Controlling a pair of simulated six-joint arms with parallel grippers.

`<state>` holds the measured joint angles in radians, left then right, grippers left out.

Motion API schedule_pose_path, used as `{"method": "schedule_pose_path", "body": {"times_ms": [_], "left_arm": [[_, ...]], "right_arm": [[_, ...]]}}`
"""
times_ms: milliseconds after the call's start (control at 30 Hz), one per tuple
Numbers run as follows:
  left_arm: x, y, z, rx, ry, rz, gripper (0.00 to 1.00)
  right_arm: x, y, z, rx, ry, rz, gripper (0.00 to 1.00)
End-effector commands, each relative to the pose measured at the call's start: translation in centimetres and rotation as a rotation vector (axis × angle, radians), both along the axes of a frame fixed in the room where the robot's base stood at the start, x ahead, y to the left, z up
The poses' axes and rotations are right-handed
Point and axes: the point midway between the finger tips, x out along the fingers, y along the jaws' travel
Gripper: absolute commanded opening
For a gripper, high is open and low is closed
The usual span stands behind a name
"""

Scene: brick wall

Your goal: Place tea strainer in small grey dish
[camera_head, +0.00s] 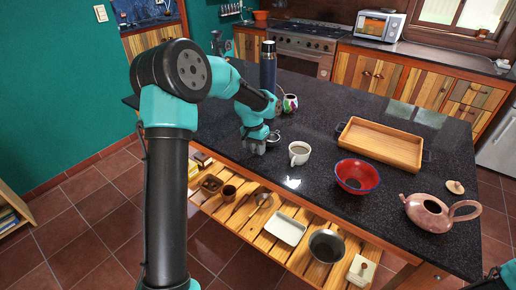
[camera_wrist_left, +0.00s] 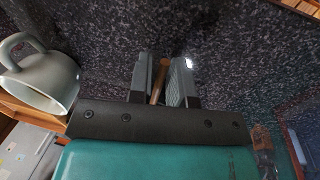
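My left gripper (camera_head: 258,148) is low over the dark counter, left of the white mug. In the left wrist view a thin brown handle (camera_wrist_left: 159,82), likely the tea strainer's, lies slanted between the two fingers (camera_wrist_left: 163,78). The gap is narrow, and I cannot tell whether both fingers press on it. The strainer's bowl is not clear in either view. A small greyish round thing (camera_head: 274,136) sits just right of the gripper, partly hidden; I cannot tell whether it is the small grey dish or the strainer. My right gripper is not clearly in view.
The mug (camera_head: 299,153) is close on the right and also shows in the left wrist view (camera_wrist_left: 40,78). A dark bottle (camera_head: 268,66) and a patterned cup (camera_head: 290,103) stand behind. A wooden tray (camera_head: 340,127), red bowl (camera_head: 357,190) and pink teapot (camera_head: 430,212) are farther right.

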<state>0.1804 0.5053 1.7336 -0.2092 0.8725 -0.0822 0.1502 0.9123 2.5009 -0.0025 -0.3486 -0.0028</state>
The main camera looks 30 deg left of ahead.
Motion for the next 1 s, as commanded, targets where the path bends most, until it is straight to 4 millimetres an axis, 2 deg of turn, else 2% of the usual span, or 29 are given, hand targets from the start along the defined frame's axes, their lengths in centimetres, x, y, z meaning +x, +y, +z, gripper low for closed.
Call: {"method": "schedule_pose_path", "body": {"times_ms": [33, 133, 400, 567, 767, 1000], "left_arm": [[0.0, 0.0, 0.0, 0.000, 0.000, 0.000, 0.23], [0.0, 0.0, 0.0, 0.000, 0.000, 0.000, 0.33], [0.0, 0.0, 0.1, 0.000, -0.001, 0.000, 0.33], [0.0, 0.1, 1.0, 0.000, -0.002, 0.000, 0.33], [0.0, 0.7, 3.8, 0.001, -0.004, 0.001, 0.33], [0.0, 1.5, 8.4, 0.001, -0.004, 0.000, 0.33]], "right_arm": [[0.0, 0.0, 0.0, 0.000, 0.000, 0.000, 0.43], [0.0, 0.0, 0.0, 0.000, 0.000, 0.000, 0.43], [0.0, 0.0, 0.0, 0.000, 0.000, 0.000, 0.43], [0.0, 0.0, 0.0, 0.000, 0.000, 0.000, 0.43], [0.0, 0.0, 0.0, 0.000, 0.000, 0.000, 0.43], [0.0, 0.0, 0.0, 0.000, 0.000, 0.000, 0.43]]}}
